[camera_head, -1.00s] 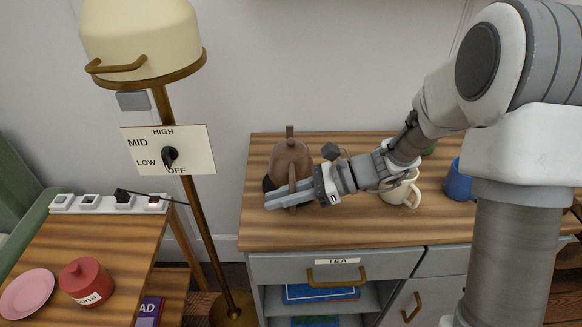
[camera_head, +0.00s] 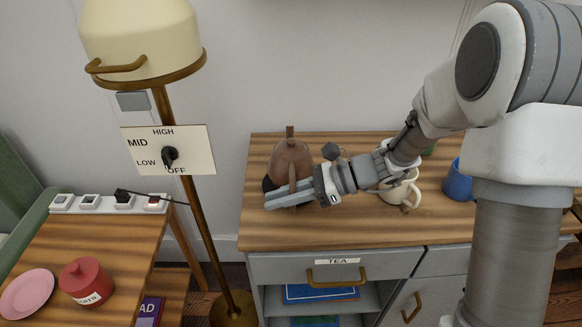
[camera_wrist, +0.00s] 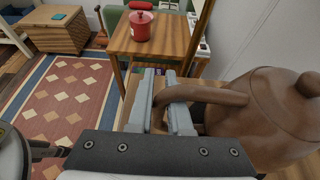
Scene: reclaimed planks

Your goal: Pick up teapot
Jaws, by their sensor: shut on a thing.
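The brown teapot (camera_head: 291,160) stands on the wooden top of the cabinet, partly hidden by my gripper in the head view. In the wrist view, the teapot (camera_wrist: 275,115) fills the right side, with its lid knob at the upper right. Its curved handle (camera_wrist: 205,94) reaches left between my fingers. My gripper (camera_head: 290,194) lies low over the cabinet top, beside the teapot. In the wrist view, my gripper (camera_wrist: 165,105) is shut on the handle. A dark round shape behind the teapot's base is mostly hidden.
A cream mug (camera_head: 402,190) stands right of the teapot, close under my arm. A blue mug (camera_head: 459,182) is farther right. A floor lamp (camera_head: 187,165) rises left of the cabinet. A side table (camera_head: 120,235) holds a red jar (camera_head: 86,283) and a pink plate (camera_head: 27,292).

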